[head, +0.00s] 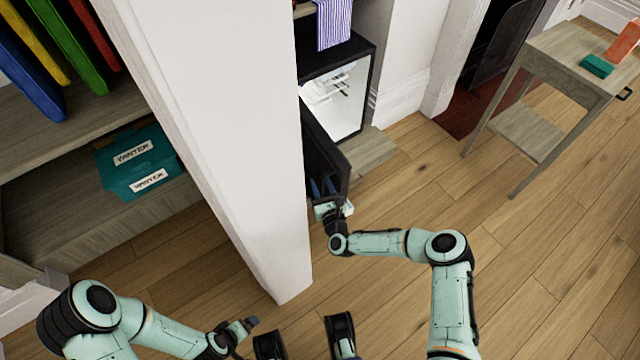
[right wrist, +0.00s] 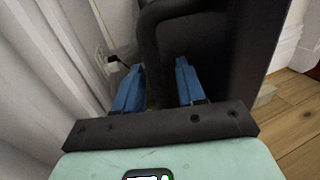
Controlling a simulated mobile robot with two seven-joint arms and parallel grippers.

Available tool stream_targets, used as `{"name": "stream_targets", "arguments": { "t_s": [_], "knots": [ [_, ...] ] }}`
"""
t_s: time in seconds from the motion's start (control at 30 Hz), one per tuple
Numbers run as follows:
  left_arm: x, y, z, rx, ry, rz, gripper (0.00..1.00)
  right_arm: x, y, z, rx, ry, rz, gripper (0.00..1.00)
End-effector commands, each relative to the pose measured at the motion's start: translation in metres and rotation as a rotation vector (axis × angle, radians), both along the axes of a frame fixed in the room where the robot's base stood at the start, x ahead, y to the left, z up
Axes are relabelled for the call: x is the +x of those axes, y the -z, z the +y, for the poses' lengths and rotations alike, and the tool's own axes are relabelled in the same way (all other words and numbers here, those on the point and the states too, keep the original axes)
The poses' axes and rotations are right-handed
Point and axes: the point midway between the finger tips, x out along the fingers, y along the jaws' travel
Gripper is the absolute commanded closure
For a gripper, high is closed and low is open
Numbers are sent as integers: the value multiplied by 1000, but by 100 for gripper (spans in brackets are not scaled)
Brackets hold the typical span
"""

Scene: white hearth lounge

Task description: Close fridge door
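The small black fridge (head: 340,95) stands open in the head view, its white lit inside showing. Its black door (head: 326,155) is swung out toward me, partly hidden behind the white pillar; it also fills the middle right of the right wrist view (right wrist: 235,60). My right gripper (head: 322,188) is at the door's outer lower part. In the right wrist view its blue fingers are apart, with the dark curved door handle (right wrist: 152,45) between them and a small gap beside the right finger. My left gripper (head: 240,328) is low in the head view, away from the fridge; its fingers are unclear.
The white pillar (head: 215,130) stands left of the fridge door. A shelf with teal boxes (head: 138,163) is at the left. A wooden side table (head: 560,60) stands at the upper right. Wooden floor (head: 400,195) is clear in front of the fridge.

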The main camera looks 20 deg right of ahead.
Motion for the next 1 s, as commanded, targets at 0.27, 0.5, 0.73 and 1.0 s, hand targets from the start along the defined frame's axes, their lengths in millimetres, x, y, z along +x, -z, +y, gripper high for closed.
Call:
{"name": "stream_targets", "arguments": {
  "t_s": [0.27,0.5,0.73,1.0],
  "knots": [
    [2,3,2,4,-4,-4,1,9,-1,1,1,-1,-1,61],
    [2,2,2,4,-4,-3,1,9,-1,1,1,-1,-1,93],
    [2,3,2,4,-4,-3,1,9,-1,0,0,-1,-1,100],
    [0,4,2,4,-4,3,1,5,0,-6,-1,-4,0,100]
  ]
}}
